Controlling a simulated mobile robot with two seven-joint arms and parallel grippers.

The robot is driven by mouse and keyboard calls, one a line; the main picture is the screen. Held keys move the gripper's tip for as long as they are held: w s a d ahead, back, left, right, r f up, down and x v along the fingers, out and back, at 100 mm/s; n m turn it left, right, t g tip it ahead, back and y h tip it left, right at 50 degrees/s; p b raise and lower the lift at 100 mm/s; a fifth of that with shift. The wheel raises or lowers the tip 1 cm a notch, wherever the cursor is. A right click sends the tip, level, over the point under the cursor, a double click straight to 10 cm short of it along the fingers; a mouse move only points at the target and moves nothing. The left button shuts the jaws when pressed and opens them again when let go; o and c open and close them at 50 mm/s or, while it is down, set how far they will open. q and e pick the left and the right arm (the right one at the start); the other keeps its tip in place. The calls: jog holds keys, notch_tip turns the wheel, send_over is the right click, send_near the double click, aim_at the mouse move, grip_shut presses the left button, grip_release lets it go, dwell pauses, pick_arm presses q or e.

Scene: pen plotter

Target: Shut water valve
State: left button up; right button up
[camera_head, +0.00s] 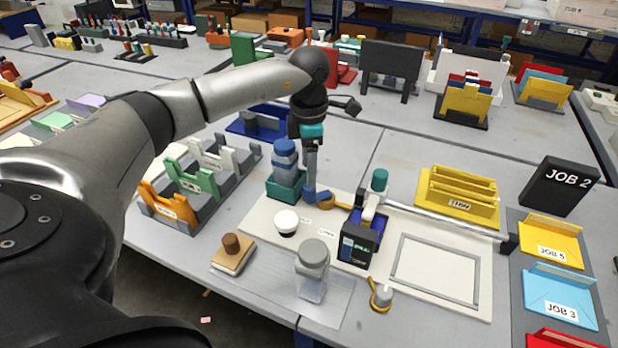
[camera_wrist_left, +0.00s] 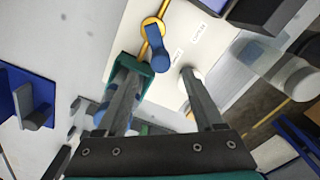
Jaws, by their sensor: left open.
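The water valve is a blue lever (camera_head: 318,195) on a brass pipe with a ring (camera_head: 327,201), on the cream plotter board. In the left wrist view the blue lever (camera_wrist_left: 168,50) lies ahead of and between my fingertips, with the brass ring (camera_wrist_left: 152,26) above it. Two small labels (camera_wrist_left: 199,32) sit beside the lever; their text is too small to read surely. My left gripper (camera_head: 311,182) points down from above, close to the valve. In the left wrist view its two fingers (camera_wrist_left: 157,68) are apart with nothing gripped. Contact with the lever cannot be told. My right gripper is not in view.
A white knob (camera_head: 286,221), a clear jar (camera_head: 312,268) and a dark plotter carriage (camera_head: 357,245) stand nearby. A yellow rack (camera_head: 458,203) is at right.

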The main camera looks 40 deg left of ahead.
pick_arm(q)
notch_tip(320, 180, up, 9)
jog(key=p, duration=0.1)
jog(key=shift+r, duration=0.15)
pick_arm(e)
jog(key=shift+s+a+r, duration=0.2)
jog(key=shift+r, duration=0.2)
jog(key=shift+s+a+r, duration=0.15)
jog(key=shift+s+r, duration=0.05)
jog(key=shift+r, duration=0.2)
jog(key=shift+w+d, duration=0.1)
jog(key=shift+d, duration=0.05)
